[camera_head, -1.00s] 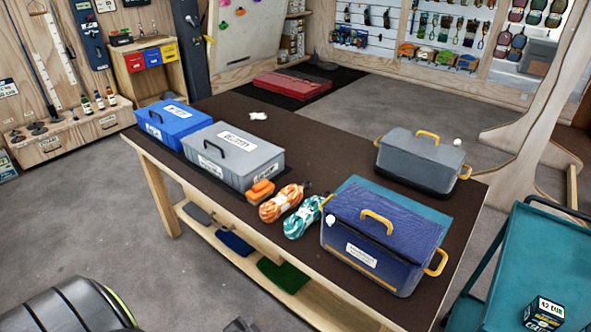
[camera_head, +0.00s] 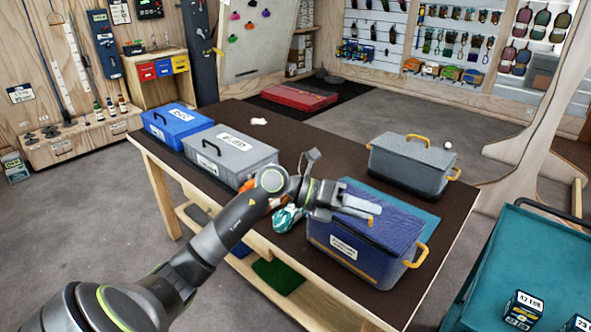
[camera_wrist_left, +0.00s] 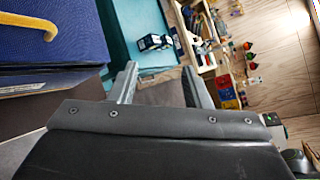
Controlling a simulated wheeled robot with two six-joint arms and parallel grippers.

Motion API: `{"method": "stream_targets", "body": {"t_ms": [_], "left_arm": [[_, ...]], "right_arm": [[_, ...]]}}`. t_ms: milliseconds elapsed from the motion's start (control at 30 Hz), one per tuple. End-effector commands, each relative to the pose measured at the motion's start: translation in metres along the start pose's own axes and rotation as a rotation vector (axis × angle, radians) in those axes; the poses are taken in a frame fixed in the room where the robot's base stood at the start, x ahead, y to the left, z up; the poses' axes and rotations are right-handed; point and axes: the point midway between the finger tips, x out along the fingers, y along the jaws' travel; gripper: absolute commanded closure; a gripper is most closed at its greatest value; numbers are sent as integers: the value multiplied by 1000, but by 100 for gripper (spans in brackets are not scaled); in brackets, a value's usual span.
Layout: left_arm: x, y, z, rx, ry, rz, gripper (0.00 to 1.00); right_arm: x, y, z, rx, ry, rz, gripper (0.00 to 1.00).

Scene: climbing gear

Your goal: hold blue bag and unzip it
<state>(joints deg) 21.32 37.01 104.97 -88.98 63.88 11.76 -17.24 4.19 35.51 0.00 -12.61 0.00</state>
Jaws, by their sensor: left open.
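The blue bag (camera_head: 385,262) is box-shaped, with a dark blue top, a yellow handle and a white label, and stands on the dark table (camera_head: 300,135). A zipper cannot be made out. My right gripper is not in view.
A grey case (camera_head: 228,160) and a blue case (camera_head: 177,125) stand at the table's left. A grey bin (camera_head: 410,165) stands behind the bag. Rope coils (camera_head: 287,220) lie partly hidden behind my arm. A teal cart (camera_head: 530,260) is at the right.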

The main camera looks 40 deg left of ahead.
Motion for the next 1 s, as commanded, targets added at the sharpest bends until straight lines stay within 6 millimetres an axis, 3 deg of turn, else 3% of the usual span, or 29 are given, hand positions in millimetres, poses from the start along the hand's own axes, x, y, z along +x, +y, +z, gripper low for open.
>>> {"method": "stream_targets", "body": {"t_ms": [167, 300, 400, 533, 700, 1000], "left_arm": [[-36, 29, 17, 181, 230, 366, 56], [-82, 46, 37, 225, 340, 656, 56], [-114, 50, 49, 220, 382, 818, 56], [-141, 50, 58, 200, 406, 949, 56], [-150, 54, 59, 185, 416, 1002, 56], [-132, 86, 48, 185, 416, 999, 56]], "right_arm": [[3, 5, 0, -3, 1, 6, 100], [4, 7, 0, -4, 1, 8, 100], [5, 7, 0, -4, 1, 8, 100], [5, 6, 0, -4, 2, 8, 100], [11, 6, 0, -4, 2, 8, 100], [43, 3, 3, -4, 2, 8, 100]]}}
